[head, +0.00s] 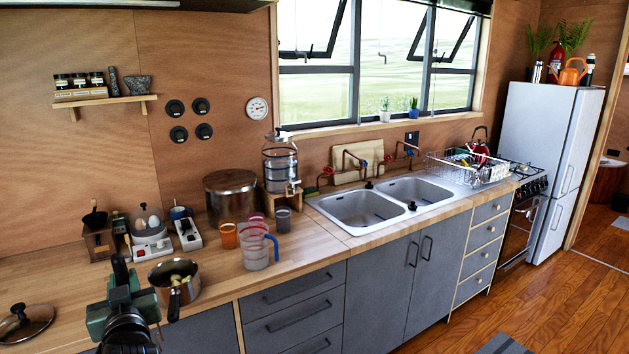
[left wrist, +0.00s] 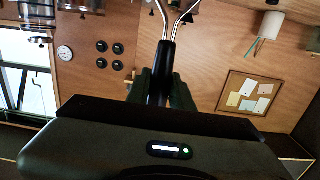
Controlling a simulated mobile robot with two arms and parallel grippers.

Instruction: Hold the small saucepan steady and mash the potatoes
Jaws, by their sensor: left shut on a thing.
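The small saucepan (head: 193,291) stands on the wooden counter near its front edge, with pale potato pieces (head: 172,272) inside and its dark handle (head: 174,303) toward me. My left gripper (head: 121,300) is just left of the saucepan in the head view. In the left wrist view its fingers (left wrist: 162,88) are shut on the black handle of a tool (left wrist: 166,62) with bent metal wires, which looks like the potato masher. The wires run out of the top of that view, so the masher's working end is hidden. My right gripper is not in view.
A glass lid (head: 24,322) lies on the counter at left. A clear jug (head: 256,248) and an orange cup (head: 228,236) stand right of the saucepan. An egg holder (head: 150,240) and a large pot (head: 235,195) are behind. The counter's front edge is close to the saucepan.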

